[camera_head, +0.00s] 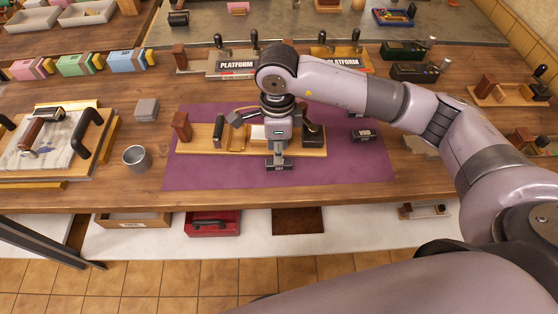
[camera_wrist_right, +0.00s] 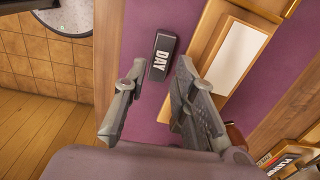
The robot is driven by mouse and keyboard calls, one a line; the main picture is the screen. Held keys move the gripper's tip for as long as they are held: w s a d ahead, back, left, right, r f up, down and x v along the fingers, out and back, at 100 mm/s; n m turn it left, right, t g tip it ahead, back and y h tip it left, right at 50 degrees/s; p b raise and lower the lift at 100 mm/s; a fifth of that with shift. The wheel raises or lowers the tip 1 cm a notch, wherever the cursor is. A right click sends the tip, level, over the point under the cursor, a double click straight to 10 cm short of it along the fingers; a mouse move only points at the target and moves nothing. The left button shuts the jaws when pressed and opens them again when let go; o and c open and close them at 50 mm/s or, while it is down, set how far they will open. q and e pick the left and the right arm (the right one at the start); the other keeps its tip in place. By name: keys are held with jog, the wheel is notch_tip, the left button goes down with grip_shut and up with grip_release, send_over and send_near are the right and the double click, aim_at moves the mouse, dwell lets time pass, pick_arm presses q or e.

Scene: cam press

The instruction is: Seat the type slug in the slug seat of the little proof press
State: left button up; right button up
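A dark type slug (camera_head: 279,167) with white letters lies on the purple mat just in front of the little proof press (camera_head: 200,138). The press has a wooden base, dark handles and a white pad (camera_wrist_right: 238,58). My right arm hides part of the press, and I cannot make out the slug seat. My left gripper is not in view.
Another dark lettered block (camera_head: 363,135) lies on the purple mat (camera_head: 345,172) at the right. A grey cup (camera_head: 135,158) and grey block (camera_head: 147,109) stand left of the mat. A tray with a roller (camera_head: 45,135) is farther left. PLATFORM presses (camera_head: 236,67) stand behind.

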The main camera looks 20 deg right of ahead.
jog(key=f+p, duration=0.1)
jog(key=f, duration=0.1)
jog(key=f+p, duration=0.1)
jog(key=f, duration=0.1)
jog(key=shift+d+f, duration=0.2)
jog(key=shift+f, duration=0.05)
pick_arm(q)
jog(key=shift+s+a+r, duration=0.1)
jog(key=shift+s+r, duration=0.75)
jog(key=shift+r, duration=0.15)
pick_arm(e)
jog(key=shift+f, duration=0.3)
jog(key=shift+c, duration=0.4)
grip_shut()
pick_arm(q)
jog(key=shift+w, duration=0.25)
